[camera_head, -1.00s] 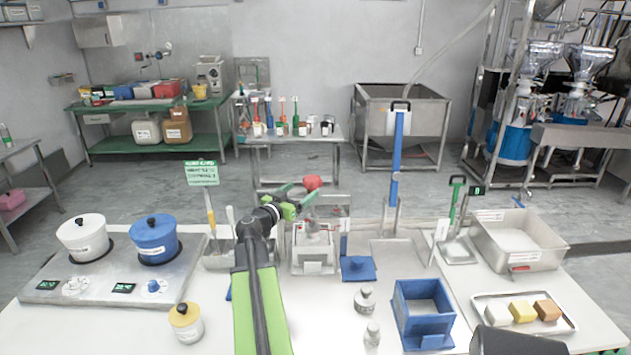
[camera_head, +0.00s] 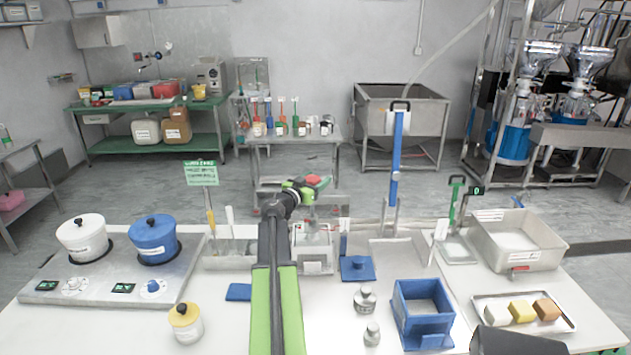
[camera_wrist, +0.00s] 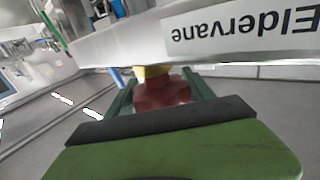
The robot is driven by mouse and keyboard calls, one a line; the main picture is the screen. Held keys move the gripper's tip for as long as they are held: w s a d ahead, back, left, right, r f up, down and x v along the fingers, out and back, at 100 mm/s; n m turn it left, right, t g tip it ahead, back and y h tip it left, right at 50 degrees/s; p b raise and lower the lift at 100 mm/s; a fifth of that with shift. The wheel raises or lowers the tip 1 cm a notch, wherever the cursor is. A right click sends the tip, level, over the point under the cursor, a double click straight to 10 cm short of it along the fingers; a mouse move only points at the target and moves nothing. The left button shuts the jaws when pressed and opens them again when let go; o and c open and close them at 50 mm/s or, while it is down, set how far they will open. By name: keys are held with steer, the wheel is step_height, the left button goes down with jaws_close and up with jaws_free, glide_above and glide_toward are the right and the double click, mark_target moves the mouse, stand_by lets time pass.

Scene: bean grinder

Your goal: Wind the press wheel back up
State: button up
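The press (camera_head: 313,250) is a small pale machine at the back middle of the table. Its red wheel knob (camera_head: 318,181) sits above it, partly covered by my gripper (camera_head: 305,187). In the wrist view, the red knob (camera_wrist: 163,93) fills the gap between my two green fingers, which appear to touch it on both sides. A yellow part (camera_wrist: 152,72) shows just beyond the knob. A pale bar (camera_wrist: 200,38) with an upside-down "Eldervane" label crosses the top of the wrist view. My arm hides the press's left side in the head view.
A hot plate with a white pot (camera_head: 82,238) and a blue pot (camera_head: 153,238) stands left. A tall blue-handled tool (camera_head: 397,155) stands right of the press. A blue box (camera_head: 423,314), metal weights (camera_head: 365,298) and a yellow-lidded jar (camera_head: 186,322) stand nearer.

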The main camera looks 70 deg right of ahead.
steer(key=c, duration=0.7)
steer(key=shift+a, duration=0.25)
steer(key=shift+c, duration=0.9)
steer(key=shift+d, duration=0.2)
steer(key=shift+t, duration=0.3)
steer(key=shift+n+t, duration=0.3)
steer(key=shift+n, duration=0.1)
